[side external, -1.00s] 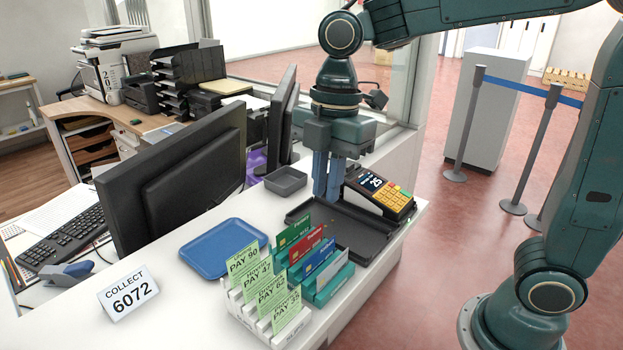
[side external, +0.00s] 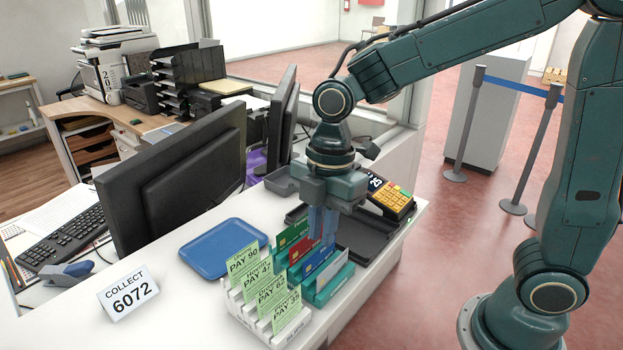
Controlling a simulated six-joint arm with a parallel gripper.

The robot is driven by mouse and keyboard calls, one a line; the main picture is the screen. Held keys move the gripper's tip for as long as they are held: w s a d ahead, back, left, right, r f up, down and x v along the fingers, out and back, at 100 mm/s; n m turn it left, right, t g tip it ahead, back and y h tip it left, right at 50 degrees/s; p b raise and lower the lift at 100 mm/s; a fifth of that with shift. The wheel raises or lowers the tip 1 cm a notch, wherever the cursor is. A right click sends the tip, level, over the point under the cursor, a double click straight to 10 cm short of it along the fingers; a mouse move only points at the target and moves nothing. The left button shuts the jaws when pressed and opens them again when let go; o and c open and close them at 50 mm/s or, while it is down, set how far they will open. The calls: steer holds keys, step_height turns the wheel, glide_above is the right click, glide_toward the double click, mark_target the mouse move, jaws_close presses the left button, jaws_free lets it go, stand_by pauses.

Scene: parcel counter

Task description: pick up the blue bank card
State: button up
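I cannot tell whether the fingers touch a card. The two fingers look close together from this side, and the gap between them is unclear. No card is seen lifted out of the holder.
A white rack (side external: 254,320) of green PAY slips stands left of the card holder. A card terminal (side external: 389,198) and a dark tray (side external: 372,243) are behind and right. A monitor (side external: 180,180) stands at left.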

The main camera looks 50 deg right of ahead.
mark_target(320, 249)
steer(key=shift+a+f, duration=0.2)
steer(key=shift+f, duration=1.3)
steer(key=shift+f, duration=0.2)
steer(key=shift+c, duration=0.4)
jaws_close()
step_height(320, 249, up, 20)
steer(key=shift+r, duration=0.2)
stand_by(0.7)
